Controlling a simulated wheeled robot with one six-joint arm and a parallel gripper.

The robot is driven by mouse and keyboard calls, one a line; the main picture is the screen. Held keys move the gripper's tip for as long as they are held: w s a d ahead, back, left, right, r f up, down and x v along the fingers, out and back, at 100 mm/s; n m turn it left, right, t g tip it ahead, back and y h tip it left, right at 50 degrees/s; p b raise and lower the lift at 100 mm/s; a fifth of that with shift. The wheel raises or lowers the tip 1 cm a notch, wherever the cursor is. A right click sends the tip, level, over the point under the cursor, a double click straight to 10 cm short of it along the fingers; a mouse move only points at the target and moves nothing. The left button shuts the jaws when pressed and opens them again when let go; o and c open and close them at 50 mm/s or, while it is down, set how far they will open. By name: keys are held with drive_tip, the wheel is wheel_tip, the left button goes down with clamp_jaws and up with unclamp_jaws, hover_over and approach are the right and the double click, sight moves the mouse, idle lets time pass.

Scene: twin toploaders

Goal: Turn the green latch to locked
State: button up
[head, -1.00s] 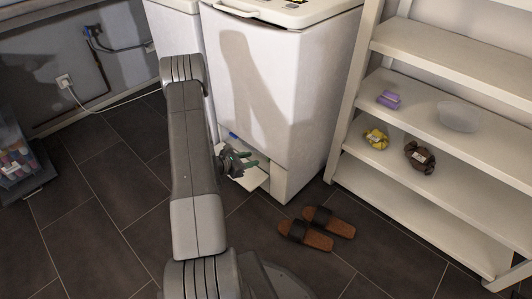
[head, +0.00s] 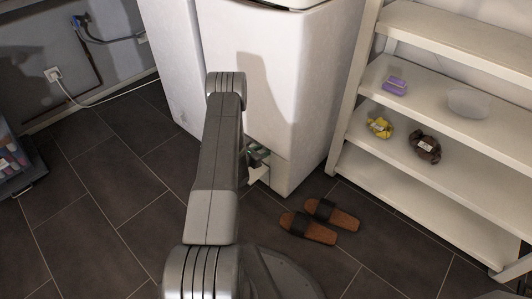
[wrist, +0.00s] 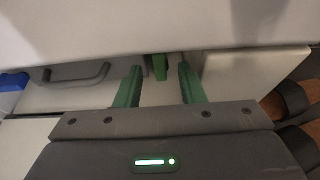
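The green latch (wrist: 160,66) shows in the wrist view as a small upright green piece below the white machine's front edge. My gripper (wrist: 160,70) has its two green fingers apart, one on each side of the latch. A gap shows on both sides, and I see no clear contact. In the head view my gripper (head: 258,155) is at the low opening of the white toploader (head: 270,80), partly hidden behind my arm. The latch cannot be made out there.
A dark handle (wrist: 75,75) and a blue part (wrist: 12,82) lie left of the latch in the wrist view. Brown sandals (head: 318,220) lie on the floor before the machine. A white shelf (head: 440,175) with small items stands at right.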

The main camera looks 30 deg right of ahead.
drive_tip(key=shift+b+x, duration=0.3)
drive_tip(key=shift+x, duration=1.2)
drive_tip(key=shift+c, duration=0.2)
clamp_jaws()
